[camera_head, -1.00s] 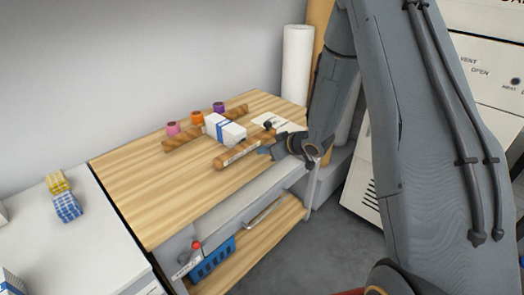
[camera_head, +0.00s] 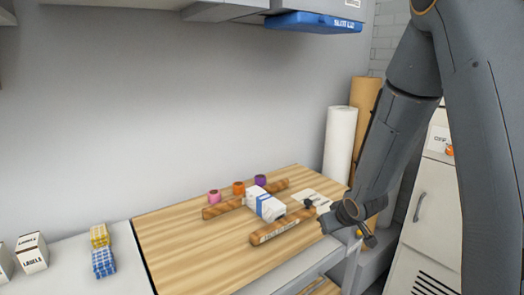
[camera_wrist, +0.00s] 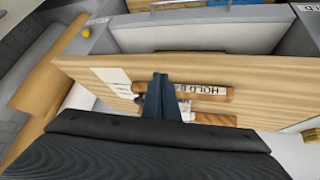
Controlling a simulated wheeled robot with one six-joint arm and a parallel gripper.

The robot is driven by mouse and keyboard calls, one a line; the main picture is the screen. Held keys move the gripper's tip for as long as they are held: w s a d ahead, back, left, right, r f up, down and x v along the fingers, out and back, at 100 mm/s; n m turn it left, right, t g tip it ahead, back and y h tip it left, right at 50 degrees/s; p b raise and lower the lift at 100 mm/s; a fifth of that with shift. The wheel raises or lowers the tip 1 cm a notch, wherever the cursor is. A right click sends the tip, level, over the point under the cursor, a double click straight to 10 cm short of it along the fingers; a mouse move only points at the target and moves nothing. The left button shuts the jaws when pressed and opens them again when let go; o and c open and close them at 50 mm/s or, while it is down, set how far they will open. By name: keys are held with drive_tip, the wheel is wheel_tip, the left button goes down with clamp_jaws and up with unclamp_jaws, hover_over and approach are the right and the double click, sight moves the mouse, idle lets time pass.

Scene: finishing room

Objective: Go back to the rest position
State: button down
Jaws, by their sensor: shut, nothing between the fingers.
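My gripper (camera_head: 330,222) is at the right end of the wooden worktop (camera_head: 185,250) in the head view, beside the end of a brown wooden bar. In the wrist view my gripper (camera_wrist: 161,95) shows its fingers together with nothing held. The near bar (camera_head: 282,226) carries a label that starts with "HOLD" in the wrist view (camera_wrist: 205,91). A white and blue box (camera_head: 264,204) sits between this bar and a second bar (camera_head: 220,208) behind it. The gripper hides part of the bars in the wrist view.
Pink (camera_head: 214,196), orange (camera_head: 239,188) and purple (camera_head: 261,180) rolls stand near the back bar. Yellow (camera_head: 100,236) and blue (camera_head: 104,262) checked packs lie on the left counter. White (camera_head: 340,140) and brown (camera_head: 362,115) tall rolls stand behind.

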drive_tip(key=s+a+r+m+g, duration=0.1)
drive_tip(key=s+r+m+g, duration=0.1)
drive_tip(key=s, duration=1)
drive_tip(key=s+r+m+g+h, duration=0.1)
drive_tip(key=s+r+m+g, duration=0.1)
drive_tip(key=s, duration=1)
drive_tip(key=shift+a+r+g, duration=0.35)
drive_tip(key=shift+r+g, duration=0.45)
drive_tip(key=shift+g, duration=0.3)
